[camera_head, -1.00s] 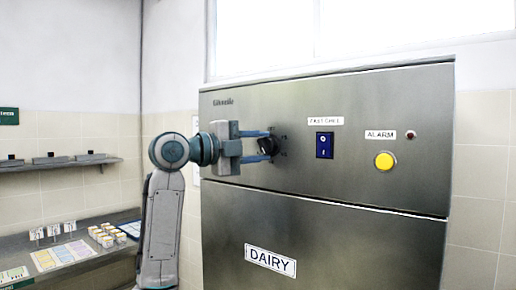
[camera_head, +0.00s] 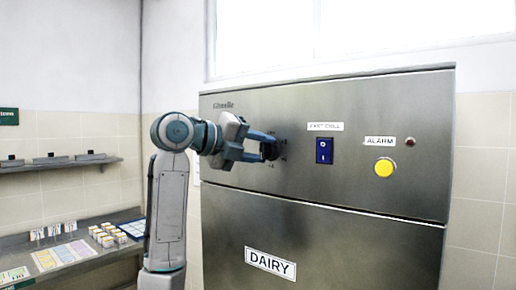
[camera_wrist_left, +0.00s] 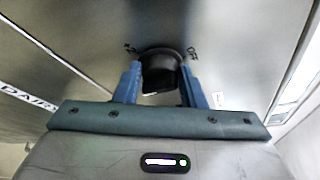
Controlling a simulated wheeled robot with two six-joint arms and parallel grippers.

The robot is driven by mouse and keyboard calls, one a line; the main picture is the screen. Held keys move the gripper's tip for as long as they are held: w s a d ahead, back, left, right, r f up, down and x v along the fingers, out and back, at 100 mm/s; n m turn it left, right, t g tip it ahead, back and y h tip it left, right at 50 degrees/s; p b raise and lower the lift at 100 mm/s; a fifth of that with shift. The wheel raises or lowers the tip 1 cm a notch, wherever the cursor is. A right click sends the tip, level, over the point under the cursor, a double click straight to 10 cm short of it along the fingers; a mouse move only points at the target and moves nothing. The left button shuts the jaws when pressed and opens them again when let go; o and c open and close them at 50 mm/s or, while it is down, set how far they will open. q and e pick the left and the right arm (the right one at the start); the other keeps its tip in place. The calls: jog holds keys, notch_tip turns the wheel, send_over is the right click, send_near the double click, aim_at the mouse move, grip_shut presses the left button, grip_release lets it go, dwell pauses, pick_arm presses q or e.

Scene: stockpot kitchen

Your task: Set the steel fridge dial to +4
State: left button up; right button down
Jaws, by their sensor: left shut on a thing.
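The steel fridge (camera_head: 330,215) fills the right half of the head view. Its black dial (camera_head: 269,148) is on the upper panel, left of the blue switch, and is partly hidden by my fingers. My left gripper (camera_head: 266,146) is shut on the dial and is rolled over at a tilt. In the left wrist view the dial (camera_wrist_left: 160,72) sits between the two blue fingers of the gripper (camera_wrist_left: 160,88). My right gripper is not in view.
Right of the dial are a blue rocker switch (camera_head: 324,151), a yellow alarm button (camera_head: 384,167) and a small dark red lamp (camera_head: 410,141). A DAIRY label (camera_head: 270,264) is on the lower door.

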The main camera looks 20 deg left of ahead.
pick_arm(q)
jog(key=shift+f, duration=0.15)
jog(key=o, duration=1)
jog(key=shift+s+a+b, duration=0.35)
jog(key=shift+s+b, duration=0.05)
jog(key=b+v, duration=0.2)
jog(key=v, duration=0.3)
jog(key=b+v, duration=0.2)
jog(key=v, duration=0.2)
jog(key=shift+s+a+r, duration=0.2)
jog(key=shift+s+r, duration=0.1)
